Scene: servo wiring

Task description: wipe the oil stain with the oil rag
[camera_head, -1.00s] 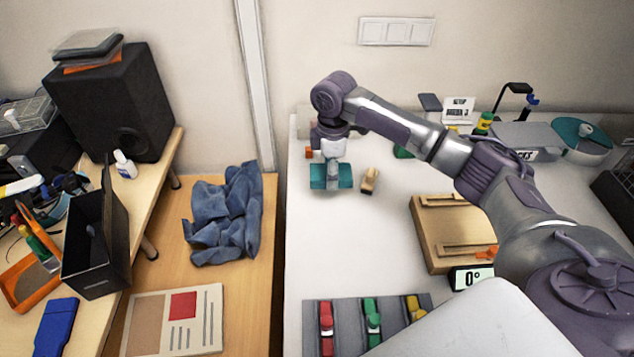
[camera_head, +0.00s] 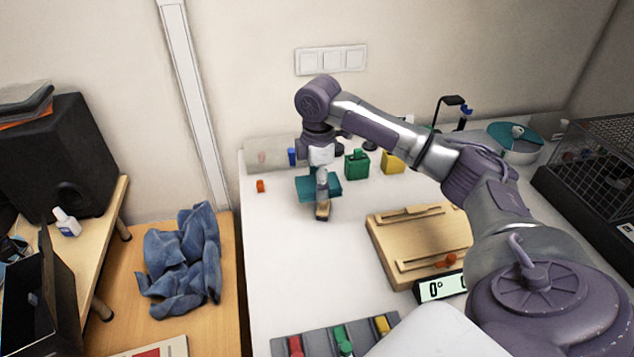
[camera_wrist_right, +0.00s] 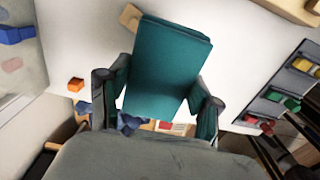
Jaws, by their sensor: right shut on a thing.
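In the right wrist view the pad (camera_wrist_right: 168,65) sits between the two fingers (camera_wrist_right: 158,98). The gripper points down over the white table, behind a small wooden block-like item (camera_head: 322,213). I cannot tell whether the pad touches the table. A pinkish-brown smear (camera_head: 263,157), likely the oil stain, is on a pale grey panel at the table's back left. The smear (camera_wrist_right: 11,65) also shows at the wrist view's left edge. My left gripper is not in view.
A blue crumpled cloth (camera_head: 182,262) lies on the wooden desk. A small orange block (camera_head: 261,186) is near the table's left edge. A green block (camera_head: 357,165) and a yellow block (camera_head: 392,161) stand behind the gripper. A wooden board (camera_head: 415,240) lies to the right.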

